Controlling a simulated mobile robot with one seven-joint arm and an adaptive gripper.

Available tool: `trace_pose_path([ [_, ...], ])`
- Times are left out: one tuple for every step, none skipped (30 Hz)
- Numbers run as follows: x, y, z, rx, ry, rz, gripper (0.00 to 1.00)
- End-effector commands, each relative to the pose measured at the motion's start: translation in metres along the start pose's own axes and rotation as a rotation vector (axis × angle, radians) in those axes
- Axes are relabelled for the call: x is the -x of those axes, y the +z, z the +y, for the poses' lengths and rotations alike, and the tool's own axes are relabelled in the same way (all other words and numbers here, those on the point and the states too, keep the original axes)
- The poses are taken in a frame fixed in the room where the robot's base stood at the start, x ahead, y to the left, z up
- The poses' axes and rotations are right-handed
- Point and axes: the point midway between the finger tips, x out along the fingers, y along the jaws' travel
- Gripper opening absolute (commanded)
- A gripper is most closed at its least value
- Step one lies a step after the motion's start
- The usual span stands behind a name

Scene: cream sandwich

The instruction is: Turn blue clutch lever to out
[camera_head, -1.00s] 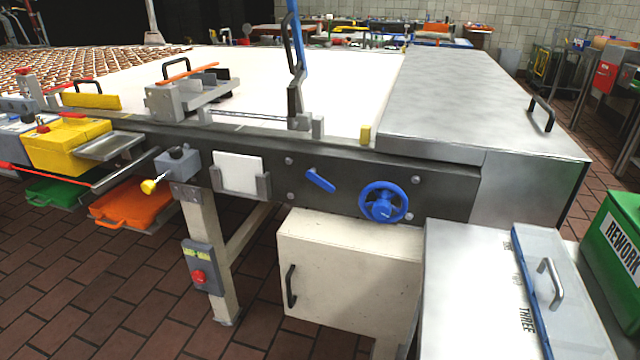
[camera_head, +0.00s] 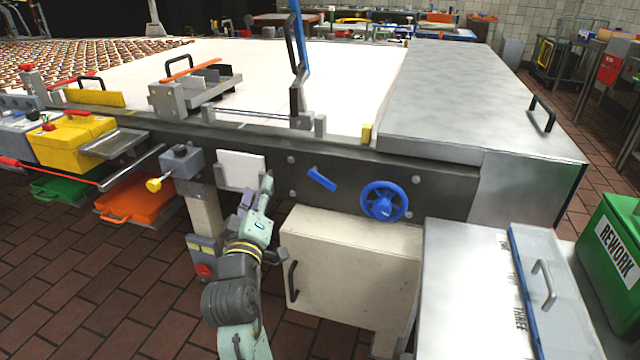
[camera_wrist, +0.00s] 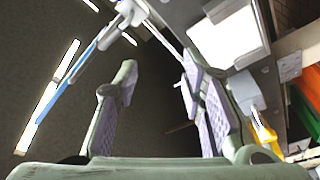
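A short blue lever (camera_head: 321,180) sits on the dark side panel (camera_head: 445,190) of the machine, tilted down to the right, left of a blue handwheel (camera_head: 384,201). A tall blue-and-black lever (camera_head: 300,60) stands above the panel's top edge; a long blue bar (camera_wrist: 75,80) shows in the wrist view. My gripper (camera_head: 261,192) is in front of the panel, left of and a little below the short blue lever, apart from it. In the wrist view my gripper (camera_wrist: 158,68) is open, with nothing between its fingers. The short lever is not clearly visible there.
A white card (camera_head: 241,171) in a holder is just behind my gripper. A grey box with a yellow knob (camera_head: 154,185) is left of it. A cream cabinet (camera_head: 345,265) is below the panel, and a grey-topped unit (camera_head: 465,290) stands at the lower right.

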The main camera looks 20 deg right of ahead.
Motion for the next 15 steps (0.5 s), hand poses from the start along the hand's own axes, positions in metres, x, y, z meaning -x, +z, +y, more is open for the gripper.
trace_pose_path([
  [-0.004,0.038,0.007,0.05,0.012,-0.093,0.37],
  [-0.005,0.057,0.01,0.077,0.016,-0.139,0.37],
  [-0.005,0.077,0.014,0.105,0.02,-0.189,0.37],
  [-0.005,0.089,0.016,0.123,0.022,-0.22,0.37],
  [-0.005,0.099,0.018,0.137,0.023,-0.247,0.37],
  [-0.004,0.109,0.019,0.151,0.024,-0.271,0.37],
  [-0.004,0.115,0.021,0.158,0.025,-0.285,0.37],
  [-0.004,0.118,0.021,0.163,0.026,-0.295,0.37],
  [-0.006,0.122,0.022,0.168,0.026,-0.303,0.37],
  [-0.008,0.123,0.023,0.169,0.027,-0.305,0.37],
  [-0.011,0.123,0.023,0.169,0.027,-0.305,0.37],
  [-0.015,0.124,0.024,0.169,0.027,-0.303,0.37],
  [-0.02,0.125,0.024,0.169,0.027,-0.303,0.37],
  [-0.024,0.126,0.025,0.169,0.026,-0.304,0.37],
  [-0.031,0.129,0.026,0.169,0.028,-0.304,0.37],
])
